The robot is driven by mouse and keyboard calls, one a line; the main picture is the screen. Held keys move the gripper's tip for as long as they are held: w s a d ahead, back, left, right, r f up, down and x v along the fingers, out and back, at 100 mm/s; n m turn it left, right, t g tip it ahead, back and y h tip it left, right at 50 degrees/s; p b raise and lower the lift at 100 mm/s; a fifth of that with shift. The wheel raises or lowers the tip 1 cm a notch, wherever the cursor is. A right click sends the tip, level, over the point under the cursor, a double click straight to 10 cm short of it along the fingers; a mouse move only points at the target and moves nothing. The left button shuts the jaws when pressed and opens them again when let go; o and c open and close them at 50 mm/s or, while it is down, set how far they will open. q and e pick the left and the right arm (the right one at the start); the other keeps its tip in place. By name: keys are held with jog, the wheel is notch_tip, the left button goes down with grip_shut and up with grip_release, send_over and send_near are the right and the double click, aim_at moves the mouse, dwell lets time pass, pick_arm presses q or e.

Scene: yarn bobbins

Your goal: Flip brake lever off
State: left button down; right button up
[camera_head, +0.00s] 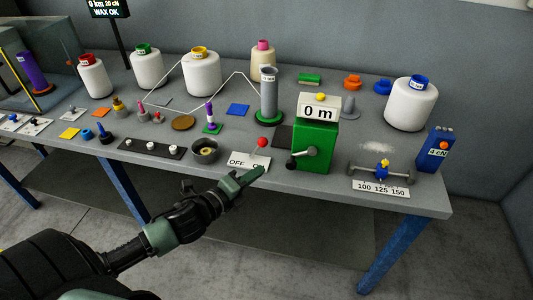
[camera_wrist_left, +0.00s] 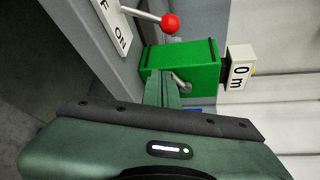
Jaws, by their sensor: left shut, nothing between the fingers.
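The brake lever (camera_head: 262,142) is a thin rod with a red ball on top, rising from a white plate (camera_head: 236,161) marked OFF and ON. In the head view the lever leans to the right, towards the ON side. In the left wrist view the red ball (camera_wrist_left: 170,23) and the ON end of the plate (camera_wrist_left: 120,35) show at the top. My left gripper (camera_head: 261,170) is shut and empty, at the table's front edge just below and in front of the ON label, apart from the lever. Its fingers (camera_wrist_left: 162,90) also show in the left wrist view. My right gripper is out of view.
A green box (camera_head: 315,140) with a black crank and a "0 m" counter (camera_head: 319,112) stands just right of the lever. A dark cup (camera_head: 204,152) stands to its left, and a grey cylinder (camera_head: 268,95) behind it.

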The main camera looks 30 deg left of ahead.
aim_at(257, 148)
pick_arm(q)
jog(key=shift+d+r, duration=0.15)
jog(key=shift+r, duration=0.1)
jog(key=shift+w, duration=0.1)
jog(key=p+x, duration=0.1)
jog(key=x, duration=0.9)
jog(key=shift+r, duration=0.2)
jog(key=a+p, duration=0.1)
jog(key=a+r, duration=0.1)
jog(key=a, duration=0.1)
jog(key=shift+s+p, duration=0.25)
jog(key=shift+p, duration=0.15)
jog(key=shift+s+a+r, duration=0.1)
jog(key=shift+a+r, duration=0.05)
jog(key=shift+a, duration=0.2)
